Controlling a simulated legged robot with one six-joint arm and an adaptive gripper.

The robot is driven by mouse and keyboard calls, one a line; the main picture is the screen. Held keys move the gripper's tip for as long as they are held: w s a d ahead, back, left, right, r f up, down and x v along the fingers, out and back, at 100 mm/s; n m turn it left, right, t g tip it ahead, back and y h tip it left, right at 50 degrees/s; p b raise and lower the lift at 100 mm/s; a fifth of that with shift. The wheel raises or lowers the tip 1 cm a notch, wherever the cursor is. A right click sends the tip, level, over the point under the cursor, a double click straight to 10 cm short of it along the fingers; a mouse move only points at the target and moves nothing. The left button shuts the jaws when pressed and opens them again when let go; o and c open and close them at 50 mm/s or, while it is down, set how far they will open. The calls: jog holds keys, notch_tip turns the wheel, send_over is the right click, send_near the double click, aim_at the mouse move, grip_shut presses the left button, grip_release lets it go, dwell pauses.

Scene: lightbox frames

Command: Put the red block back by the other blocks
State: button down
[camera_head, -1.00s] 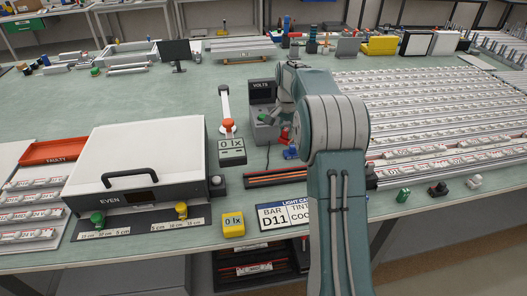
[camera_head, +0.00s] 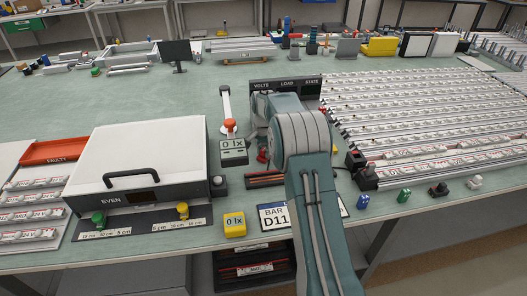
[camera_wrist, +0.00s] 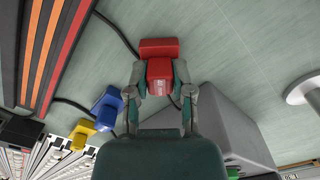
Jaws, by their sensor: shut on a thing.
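The red block (camera_wrist: 161,74) is between the fingertips of my gripper (camera_wrist: 161,82) in the wrist view, and the gripper is shut on it. The block has a wider red end beyond the fingers. In the head view the red block (camera_head: 262,156) shows as a small patch just left of my arm, which hides most of the gripper. A row of small blocks stands at the table's front right: blue (camera_head: 362,201), green (camera_head: 404,195), black (camera_head: 438,189) and white (camera_head: 474,183). A blue piece (camera_wrist: 106,106) and a yellow piece (camera_wrist: 79,135) are beside my gripper in the wrist view.
A grey box (camera_wrist: 225,130) is close to my gripper on the right. Striped rails (camera_wrist: 45,50) and dark cables lie at left. Bar rows (camera_head: 430,110) fill the table's right. A sign card (camera_head: 275,217) lies near the front edge.

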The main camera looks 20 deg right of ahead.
aim_at(264, 150)
jog(key=shift+c, duration=2.4)
grip_release()
jog(key=shift+f, duration=0.1)
jog(key=shift+d, duration=0.1)
notch_tip(264, 150, up, 12)
jog(key=s+a+r+n+t, duration=0.1)
jog(key=s+a+r+n, duration=0.3)
jog(key=s+r, duration=0.5)
jog(key=s+a+r+n+t, duration=0.2)
jog(key=s+a+r, duration=0.3)
jog(key=s, duration=0.4)
jog(key=s+a+f+n+t, duration=0.1)
jog(key=s+a+f+n, duration=0.1)
jog(key=s, duration=0.9)
jog(key=s+a+f+n+t, duration=0.1)
jog(key=s+a+f+n, duration=0.1)
jog(key=s, duration=0.8)
jog(key=shift+s+f+n+t, duration=0.3)
jog(key=shift+s+f+n, duration=0.1)
jog(key=shift+f+n, duration=0.3)
